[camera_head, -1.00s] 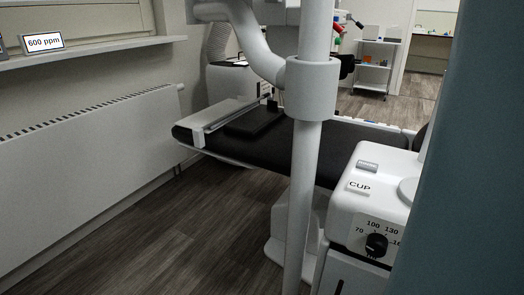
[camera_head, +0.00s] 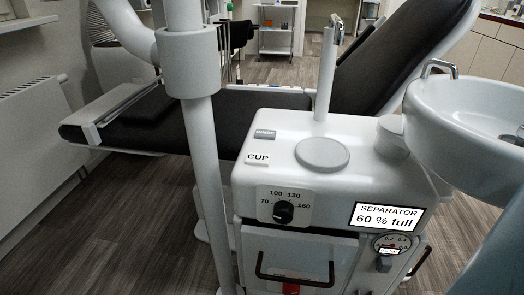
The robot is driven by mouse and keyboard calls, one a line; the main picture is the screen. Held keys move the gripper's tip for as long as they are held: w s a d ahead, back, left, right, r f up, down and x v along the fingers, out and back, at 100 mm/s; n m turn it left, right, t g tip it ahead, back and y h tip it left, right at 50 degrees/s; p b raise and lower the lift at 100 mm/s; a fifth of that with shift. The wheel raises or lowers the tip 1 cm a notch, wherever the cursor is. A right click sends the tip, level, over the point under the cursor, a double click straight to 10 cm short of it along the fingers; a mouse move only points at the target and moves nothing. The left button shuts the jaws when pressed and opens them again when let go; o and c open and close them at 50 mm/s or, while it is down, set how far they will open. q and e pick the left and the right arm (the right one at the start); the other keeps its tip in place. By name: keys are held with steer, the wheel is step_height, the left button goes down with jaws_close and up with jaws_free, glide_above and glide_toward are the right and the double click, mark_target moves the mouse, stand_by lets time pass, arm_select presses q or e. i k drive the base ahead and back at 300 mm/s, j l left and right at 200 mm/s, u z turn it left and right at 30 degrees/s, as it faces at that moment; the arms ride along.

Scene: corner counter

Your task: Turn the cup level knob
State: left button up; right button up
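The cup level knob (camera_head: 284,212) is a black round dial on the front of a white dental unit (camera_head: 290,128). A scale marked 70, 100, 130 and 160 surrounds it. Its pointer mark is too small to read surely. Above it on the unit's top are a CUP button (camera_head: 257,158), a grey button (camera_head: 265,134) and a round white cup plate (camera_head: 322,153), which is empty. Neither of my grippers shows in the head view.
A white vertical pole (camera_head: 212,170) stands left of the unit. A white basin (camera_head: 470,110) is at the right, above a sign (camera_head: 386,217) reading "SEPARATOR 60 % full". A dark patient chair (camera_head: 375,65) lies behind. Drawer handles (camera_head: 290,275) protrude below the knob. Wooden floor is open at left.

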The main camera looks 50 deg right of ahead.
mark_target(283, 211)
steer(key=l+z, duration=0.1)
steer(key=z, duration=0.55)
steer(key=i+z, duration=0.1)
steer(key=z, duration=0.25)
steer(key=l, duration=0.05)
